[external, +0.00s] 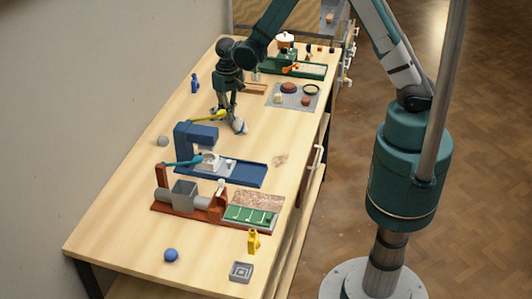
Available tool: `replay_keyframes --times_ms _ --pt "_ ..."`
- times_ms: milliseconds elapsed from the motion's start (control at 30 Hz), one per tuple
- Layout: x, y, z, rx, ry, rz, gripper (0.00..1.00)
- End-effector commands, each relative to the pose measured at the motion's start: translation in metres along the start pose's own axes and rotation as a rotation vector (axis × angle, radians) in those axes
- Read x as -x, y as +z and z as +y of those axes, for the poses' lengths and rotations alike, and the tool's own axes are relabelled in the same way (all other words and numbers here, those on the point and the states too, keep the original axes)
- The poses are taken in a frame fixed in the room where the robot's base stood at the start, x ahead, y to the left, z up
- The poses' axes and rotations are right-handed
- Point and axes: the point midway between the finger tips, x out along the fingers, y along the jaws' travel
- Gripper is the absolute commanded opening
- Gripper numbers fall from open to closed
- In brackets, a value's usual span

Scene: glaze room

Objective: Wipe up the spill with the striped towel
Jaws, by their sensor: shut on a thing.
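My gripper (230,108) points down over the middle of the table, left of the grey mat. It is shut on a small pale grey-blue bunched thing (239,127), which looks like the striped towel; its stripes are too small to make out. The towel hangs at or just above the table top; I cannot tell whether it touches. A faint brownish patch (281,160) on the wood, nearer the camera and to the right of the towel, looks like the spill. My gripper is apart from it.
A yellow-handled thing (208,116) lies beside my gripper. A blue machine (235,173) and a red-brown one (180,205) stand nearer the camera. A grey mat (293,97) with several small things lies to the right. A green tray (312,70) is behind. Bare wood surrounds the patch.

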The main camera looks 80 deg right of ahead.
Motion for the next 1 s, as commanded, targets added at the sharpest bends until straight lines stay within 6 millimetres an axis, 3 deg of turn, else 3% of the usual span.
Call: replay_keyframes --times_ms 67,1000 --pt "0.000 -0.005 0.005 -0.001 0.000 0.000 0.00" --pt "0.000 -0.075 -0.046 0.001 0.000 0.000 0.00"
